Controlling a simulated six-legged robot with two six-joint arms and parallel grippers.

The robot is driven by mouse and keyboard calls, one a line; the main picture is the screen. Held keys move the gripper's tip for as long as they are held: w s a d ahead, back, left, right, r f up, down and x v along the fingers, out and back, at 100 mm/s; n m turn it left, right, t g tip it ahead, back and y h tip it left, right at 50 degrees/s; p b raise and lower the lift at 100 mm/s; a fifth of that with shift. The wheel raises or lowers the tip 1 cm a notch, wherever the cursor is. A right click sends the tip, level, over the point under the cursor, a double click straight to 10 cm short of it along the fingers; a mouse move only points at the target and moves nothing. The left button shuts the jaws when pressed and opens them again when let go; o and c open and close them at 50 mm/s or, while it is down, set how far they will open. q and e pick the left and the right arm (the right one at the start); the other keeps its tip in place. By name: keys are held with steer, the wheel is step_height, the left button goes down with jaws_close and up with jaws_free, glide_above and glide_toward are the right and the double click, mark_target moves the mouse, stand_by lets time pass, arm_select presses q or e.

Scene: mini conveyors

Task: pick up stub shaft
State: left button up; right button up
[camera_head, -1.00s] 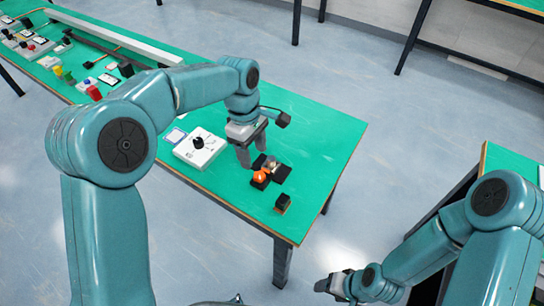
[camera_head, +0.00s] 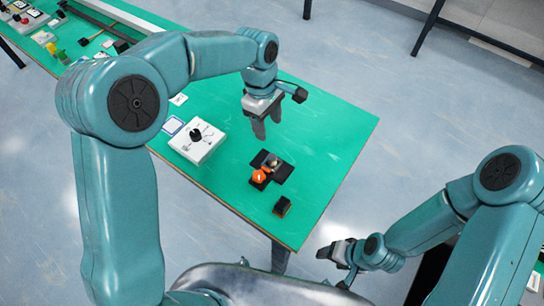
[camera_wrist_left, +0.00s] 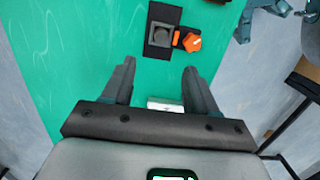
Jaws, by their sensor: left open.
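A small grey round piece (camera_head: 271,162), which may be the stub shaft, sits in a dark block on a black plate (camera_head: 285,172) on the green table. In the left wrist view the grey piece (camera_wrist_left: 161,35) shows from above, beside an orange part (camera_wrist_left: 188,41). My left gripper (camera_head: 267,130) is open and empty above the table, behind the plate in the head view. In the left wrist view a pale silvery piece (camera_wrist_left: 165,103) shows between the finger bases; I cannot tell what it is. My right gripper (camera_head: 335,252) is low on the right; its jaw state is unclear.
A white box with a black knob (camera_head: 197,141) stands left of the plate. A small dark block (camera_head: 282,206) stands near the front table edge. The green table (camera_head: 330,130) is clear to the right of my left gripper.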

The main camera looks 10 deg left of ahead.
arm_select(q)
glide_above(272, 156)
steer(key=f, duration=0.7)
steer(key=shift+w+a+f, duration=0.2)
steer(key=shift+w, duration=0.1)
steer(key=shift+s+f, duration=0.15)
steer(key=shift+s, duration=0.05)
steer(key=shift+s+f, duration=0.1)
steer(key=shift+f, duration=0.2)
step_height(272, 156, down, 4)
steer(key=shift+d+f+p, duration=0.1)
steer(key=shift+p, duration=0.6)
steer(key=shift+s+f, duration=0.15)
steer(key=shift+f, duration=0.15)
steer(key=shift+f, duration=0.1)
steer(key=c, duration=1)
jaws_close()
